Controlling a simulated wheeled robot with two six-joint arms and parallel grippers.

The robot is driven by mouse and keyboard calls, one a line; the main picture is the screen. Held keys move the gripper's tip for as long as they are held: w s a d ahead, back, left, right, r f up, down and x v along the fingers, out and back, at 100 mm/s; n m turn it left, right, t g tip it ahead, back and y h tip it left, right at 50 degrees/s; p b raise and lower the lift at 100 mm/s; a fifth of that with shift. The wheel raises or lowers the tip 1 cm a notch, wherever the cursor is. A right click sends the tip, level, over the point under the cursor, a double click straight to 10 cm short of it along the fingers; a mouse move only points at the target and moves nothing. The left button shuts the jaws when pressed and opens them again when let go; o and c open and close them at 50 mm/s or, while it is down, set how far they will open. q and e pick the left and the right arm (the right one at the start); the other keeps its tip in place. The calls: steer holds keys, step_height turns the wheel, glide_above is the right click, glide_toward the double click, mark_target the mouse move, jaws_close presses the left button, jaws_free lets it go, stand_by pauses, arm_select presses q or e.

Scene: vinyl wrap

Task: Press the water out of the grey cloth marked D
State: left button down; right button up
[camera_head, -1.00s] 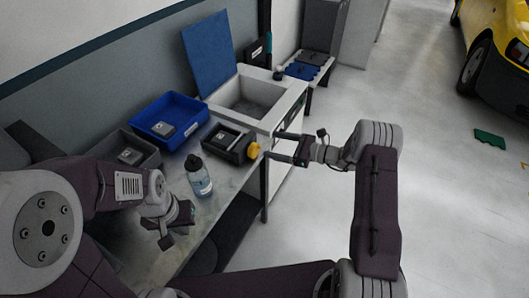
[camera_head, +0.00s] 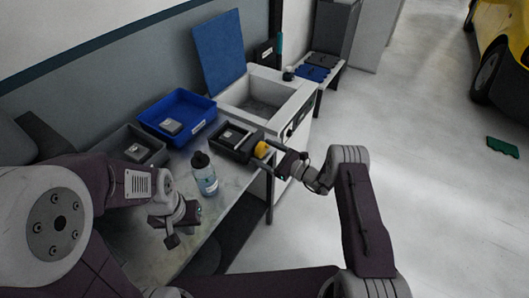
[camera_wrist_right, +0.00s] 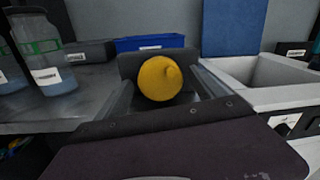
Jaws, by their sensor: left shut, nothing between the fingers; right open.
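A dark press box (camera_head: 229,143) with a yellow knob (camera_head: 262,149) stands on the bench by the sink. A pale grey item lies in its top; I cannot read a D on it. In the right wrist view the yellow knob (camera_wrist_right: 158,79) appears between the fingers of my right gripper (camera_head: 266,163). That gripper is open, its fingers pointing at the knob; contact cannot be told. My left gripper (camera_head: 182,226) is shut and empty over the near part of the bench. Grey labelled pieces lie in the blue bin (camera_head: 203,127) and the grey bin (camera_head: 152,147).
A bottle (camera_head: 206,178) with a black cap stands on the bench between my left gripper and the press box. A sink (camera_head: 290,98) with a raised blue panel (camera_head: 218,47) is behind. A low bench (camera_head: 330,76) holds dark and blue pieces.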

steer(key=c, duration=1.4)
steer(key=shift+o, duration=0.2)
arm_select(q)
steer(key=shift+f, duration=0.1)
steer(key=shift+f+b, duration=0.4)
steer(key=shift+b, duration=0.1)
arm_select(e)
steer(key=m, duration=0.3)
arm_select(q)
steer(key=shift+f+b, duration=0.3)
steer(key=shift+b, duration=0.05)
arm_select(e)
steer(key=shift+m, duration=1.8)
steer(key=o, duration=1.4)
steer(key=shift+c, duration=0.2)
